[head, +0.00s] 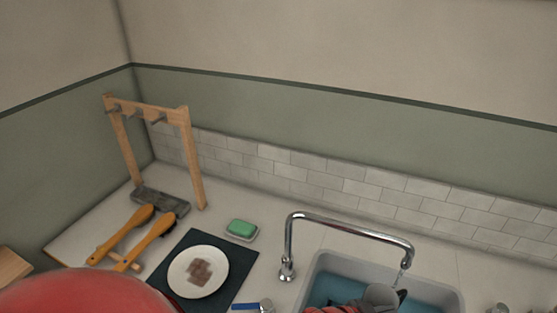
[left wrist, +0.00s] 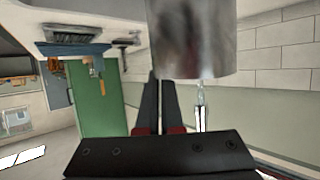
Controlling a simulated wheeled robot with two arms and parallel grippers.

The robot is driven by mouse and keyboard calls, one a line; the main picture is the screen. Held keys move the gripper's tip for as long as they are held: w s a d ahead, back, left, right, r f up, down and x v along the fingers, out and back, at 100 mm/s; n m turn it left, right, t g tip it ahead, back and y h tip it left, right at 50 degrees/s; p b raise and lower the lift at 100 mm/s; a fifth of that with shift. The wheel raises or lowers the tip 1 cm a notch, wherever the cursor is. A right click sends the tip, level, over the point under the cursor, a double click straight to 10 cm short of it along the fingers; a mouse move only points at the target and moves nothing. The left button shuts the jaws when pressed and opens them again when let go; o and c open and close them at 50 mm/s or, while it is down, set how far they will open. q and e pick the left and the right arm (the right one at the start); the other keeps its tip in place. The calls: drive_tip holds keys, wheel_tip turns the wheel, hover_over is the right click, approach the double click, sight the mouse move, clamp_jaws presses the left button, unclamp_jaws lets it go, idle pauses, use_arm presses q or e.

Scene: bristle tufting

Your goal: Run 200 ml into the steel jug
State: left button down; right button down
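The steel jug (head: 380,295) is at the sink, under the end of the tap (head: 345,226). It also shows as a grey metal cylinder in the left wrist view (left wrist: 192,40). A thin stream of water (head: 401,275) falls from the spout at the jug's right side. In the left wrist view the stream (left wrist: 200,98) meets the jug's rim edge. My left gripper (head: 358,305) is shut on the jug, its fingers (left wrist: 161,100) close together against it. The water level inside is hidden. My right gripper is not in view.
The sink (head: 312,275) has a blue-tinted basin. Left of it lie a white plate (head: 185,284) with brown pieces on a dark mat (head: 240,262), green soap (head: 241,228), two wooden-handled brushes (head: 150,236) and a wooden rack (head: 192,160). A blue-ended lever (head: 246,307) is at the front edge.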

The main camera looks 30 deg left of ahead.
sight(405, 290)
use_arm(q)
drive_tip(key=w, duration=0.2)
drive_tip(key=w+d, duration=0.1)
drive_tip(key=w, duration=0.2)
drive_tip(key=w+d, duration=0.1)
drive_tip(key=w, duration=0.2)
drive_tip(key=shift+w+d, duration=0.2)
drive_tip(key=shift+s, duration=0.15)
idle(1.1)
